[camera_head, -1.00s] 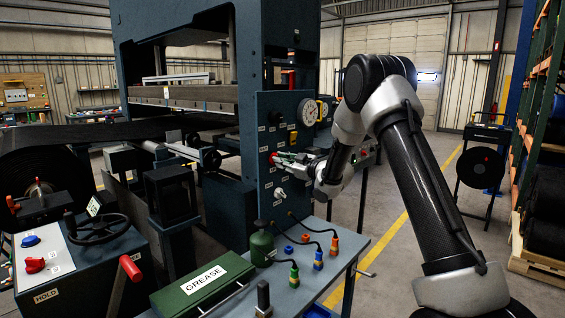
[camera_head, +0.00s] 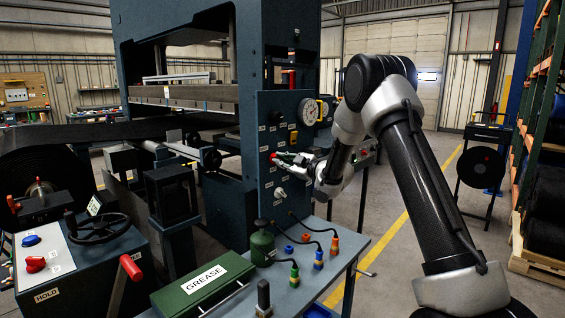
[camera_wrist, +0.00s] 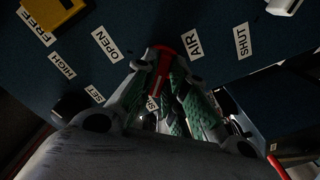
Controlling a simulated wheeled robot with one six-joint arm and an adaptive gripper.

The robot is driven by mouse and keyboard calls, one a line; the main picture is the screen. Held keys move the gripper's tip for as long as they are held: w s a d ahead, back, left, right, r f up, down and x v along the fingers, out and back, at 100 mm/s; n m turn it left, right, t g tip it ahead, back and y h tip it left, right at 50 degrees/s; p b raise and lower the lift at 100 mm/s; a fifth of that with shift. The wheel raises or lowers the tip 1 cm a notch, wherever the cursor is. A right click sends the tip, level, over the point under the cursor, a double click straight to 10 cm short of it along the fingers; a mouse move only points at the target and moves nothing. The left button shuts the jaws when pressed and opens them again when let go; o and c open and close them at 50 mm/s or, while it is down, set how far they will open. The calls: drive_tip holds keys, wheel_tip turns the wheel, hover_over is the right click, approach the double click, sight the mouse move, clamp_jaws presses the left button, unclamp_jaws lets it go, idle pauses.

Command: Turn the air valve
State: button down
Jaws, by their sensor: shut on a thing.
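The air valve (camera_wrist: 163,68) has a red handle on the dark blue press panel (camera_head: 267,120). In the wrist view it lies between the labels AIR (camera_wrist: 193,45) and OPEN (camera_wrist: 107,44), with SHUT (camera_wrist: 242,41) farther right. My gripper (camera_wrist: 160,85) has its green-padded fingers closed on both sides of the red handle. In the head view my gripper (camera_head: 284,158) reaches the panel from the right, and only a bit of red shows at its tip. The fingers hide part of the valve.
A yellow part (camera_wrist: 55,12) and a pale knob (camera_wrist: 283,5) sit near the valve on the panel. Below stands a bench with a green GREASE box (camera_head: 203,287), a green bottle (camera_head: 262,243) and hoses with coloured fittings (camera_head: 318,258).

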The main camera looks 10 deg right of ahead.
drive_tip(key=c, duration=1.5)
unclamp_jaws()
drive_tip(key=shift+o, duration=0.2)
drive_tip(key=v, duration=1.2)
drive_tip(key=shift+f, duration=0.1)
